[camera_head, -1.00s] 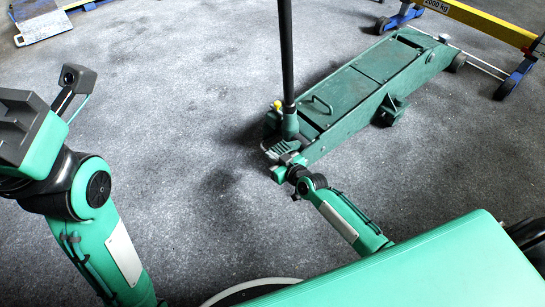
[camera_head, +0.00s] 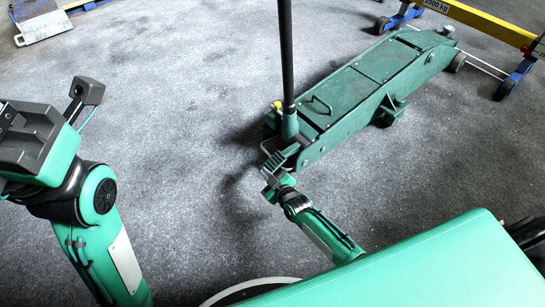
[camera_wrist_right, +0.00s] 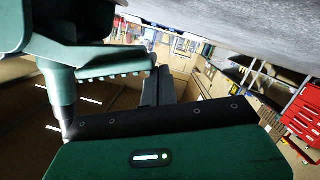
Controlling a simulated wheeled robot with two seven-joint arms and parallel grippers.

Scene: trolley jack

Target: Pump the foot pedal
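The green trolley jack (camera_head: 365,85) stands on the grey floor with its upright black handle (camera_head: 286,55). The foot pedal (camera_head: 277,152) is at the jack's near end, below the handle's base; a ridged green bar (camera_wrist_right: 115,66) in the right wrist view looks like it. My right gripper (camera_head: 268,180) is at the pedal, just on its near side. Its dark fingers (camera_wrist_right: 158,86) look closed together, with nothing visible between them. I cannot tell whether they touch the pedal.
A yellow beam frame with blue legs (camera_head: 490,22) stands behind the jack at the upper right. A metal plate (camera_head: 40,22) lies at the upper left. The floor left of the jack is clear. A red rack (camera_wrist_right: 303,115) shows in the right wrist view.

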